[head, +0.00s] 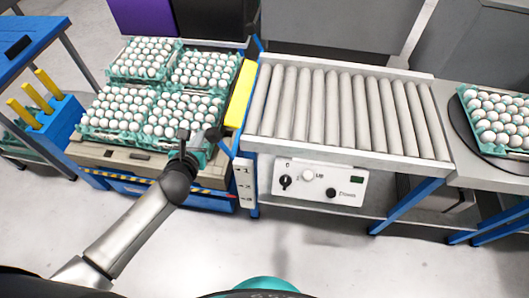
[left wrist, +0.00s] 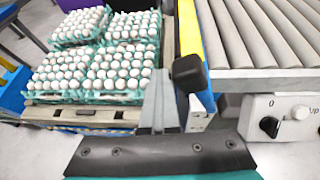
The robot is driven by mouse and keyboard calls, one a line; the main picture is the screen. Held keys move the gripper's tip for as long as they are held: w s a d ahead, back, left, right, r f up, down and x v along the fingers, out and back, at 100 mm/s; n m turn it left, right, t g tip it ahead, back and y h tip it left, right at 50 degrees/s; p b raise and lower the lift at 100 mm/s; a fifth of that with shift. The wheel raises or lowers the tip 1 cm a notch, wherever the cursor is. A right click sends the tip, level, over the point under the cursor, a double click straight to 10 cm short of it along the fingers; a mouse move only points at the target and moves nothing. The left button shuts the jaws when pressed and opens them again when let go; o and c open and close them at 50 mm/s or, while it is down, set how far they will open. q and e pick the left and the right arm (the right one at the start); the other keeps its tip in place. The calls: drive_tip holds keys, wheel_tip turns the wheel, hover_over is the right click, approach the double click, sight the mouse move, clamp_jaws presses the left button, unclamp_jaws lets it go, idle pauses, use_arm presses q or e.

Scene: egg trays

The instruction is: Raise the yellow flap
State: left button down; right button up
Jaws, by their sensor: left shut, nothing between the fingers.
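The yellow flap (head: 240,95) is a long narrow panel between the egg trays and the roller conveyor. In the left wrist view the yellow flap (left wrist: 189,30) runs up along the conveyor's left side, just beyond my gripper. My left gripper (head: 196,140) is shut and empty. It is over the front of the egg trays, to the left of and nearer than the flap's front end. In the left wrist view a black fingertip (left wrist: 188,72) appears close to the flap's near end; whether they touch I cannot tell. My right gripper is not in view.
Several egg trays (head: 118,137) stand on a pallet at the left. The roller conveyor (head: 340,108) lies right of the flap, with a control panel (head: 318,183) on its front. Another egg tray (head: 497,121) is at the far right. The floor in front is clear.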

use_arm(q)
drive_tip(key=shift+m+g+h, duration=0.4)
drive_tip(key=shift+m+h, duration=0.1)
drive_tip(key=shift+h, duration=0.3)
drive_tip(key=d+f, duration=0.1)
drive_tip(key=d, duration=0.1)
drive_tip(key=s+d+f, duration=0.1)
drive_tip(key=d, duration=0.2)
drive_tip(key=d+f, duration=0.1)
drive_tip(key=d, duration=0.2)
drive_tip(key=shift+s+d, duration=0.25)
drive_tip(key=shift+s, duration=0.15)
drive_tip(key=s+a+p, duration=0.1)
drive_tip(key=s+a, duration=0.2)
drive_tip(key=s, duration=0.5)
drive_tip(key=shift+s+a+r, duration=0.15)
drive_tip(key=shift+s, duration=0.25)
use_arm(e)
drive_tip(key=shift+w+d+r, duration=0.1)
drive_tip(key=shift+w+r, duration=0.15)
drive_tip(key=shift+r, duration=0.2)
